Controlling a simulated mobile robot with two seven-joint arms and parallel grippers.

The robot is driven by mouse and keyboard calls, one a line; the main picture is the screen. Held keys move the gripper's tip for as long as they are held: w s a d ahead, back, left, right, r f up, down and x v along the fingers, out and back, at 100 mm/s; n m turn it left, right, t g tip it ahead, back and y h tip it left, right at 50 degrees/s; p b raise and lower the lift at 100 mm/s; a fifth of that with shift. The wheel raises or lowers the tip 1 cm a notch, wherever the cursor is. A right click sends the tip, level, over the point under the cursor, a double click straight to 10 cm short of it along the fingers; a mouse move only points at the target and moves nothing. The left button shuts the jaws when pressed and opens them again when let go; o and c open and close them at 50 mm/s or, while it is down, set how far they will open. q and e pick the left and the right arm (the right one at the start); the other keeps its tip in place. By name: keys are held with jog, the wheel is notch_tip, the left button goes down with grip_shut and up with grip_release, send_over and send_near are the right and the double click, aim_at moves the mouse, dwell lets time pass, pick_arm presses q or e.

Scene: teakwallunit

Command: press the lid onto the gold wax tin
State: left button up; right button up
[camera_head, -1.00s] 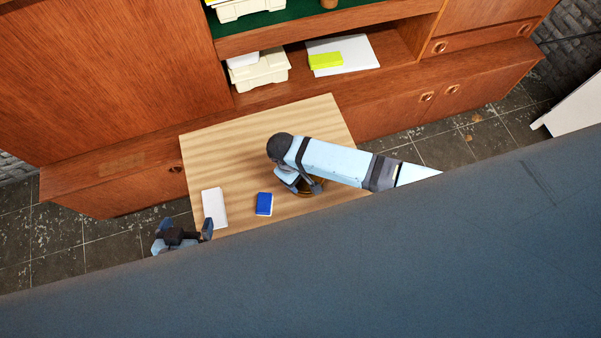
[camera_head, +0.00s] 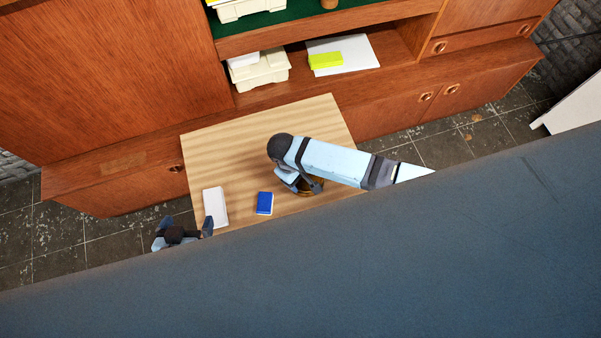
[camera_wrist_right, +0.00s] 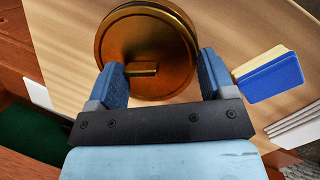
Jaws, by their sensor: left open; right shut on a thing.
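The round gold wax tin (camera_head: 318,189) stands near the front right edge of the wooden table, partly hidden by my right arm. The gold lid (camera_wrist_right: 146,38) shows from above in the right wrist view, round with a small raised bar. Lid and tin line up from here; whether a gap is left between them cannot be seen. My left gripper (camera_head: 184,229) is open and empty, off the table's front left corner.
The table's back half is clear.

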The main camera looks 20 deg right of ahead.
jog(key=o, duration=0.9)
jog(key=shift+o, duration=0.2)
notch_tip(320, 180, up, 2)
jog(key=p, duration=0.3)
jog(key=shift+r, duration=2.5)
grip_shut()
